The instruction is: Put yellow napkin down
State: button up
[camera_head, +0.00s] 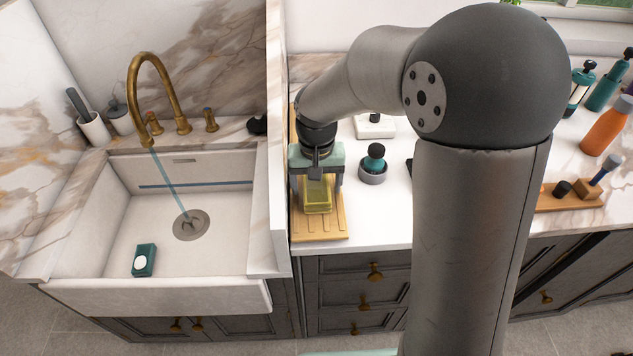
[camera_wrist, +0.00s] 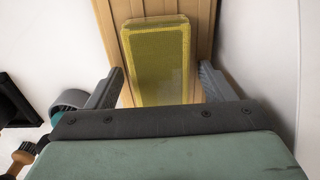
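The yellow napkin looks like a thick yellow-green block (camera_head: 317,196). It is at the wooden board (camera_head: 320,229) on the counter just right of the sink, and seems to rest on it. In the wrist view the yellow block (camera_wrist: 157,52) lies lengthwise over the board (camera_wrist: 203,22). My gripper (camera_head: 317,186) points down over it. In the wrist view my gripper (camera_wrist: 160,72) has its fingers spread, one on each side of the block, with a visible gap on both sides. The block's near end is hidden behind the gripper body.
A teal soap dispenser in a grey holder (camera_head: 373,172) stands right of the board. The sink (camera_head: 100,220) is at left, with running water and a teal item (camera_head: 144,260) inside. An orange bottle (camera_head: 606,126) stands far right. A wall panel (camera_head: 276,150) borders the board's left side.

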aim_at(317, 186)
jog(key=shift+r, duration=0.1)
notch_tip(317, 186, up, 12)
jog(key=s+d+f, duration=0.3)
jog(key=s+d, duration=0.3)
jog(key=s, duration=0.4)
jog(key=s+d+f, duration=0.4)
jog(key=s+d, duration=0.3)
jog(key=s, duration=0.3)
jog(key=shift+f+t+b, duration=0.2)
jog(key=shift+t+b, duration=0.1)
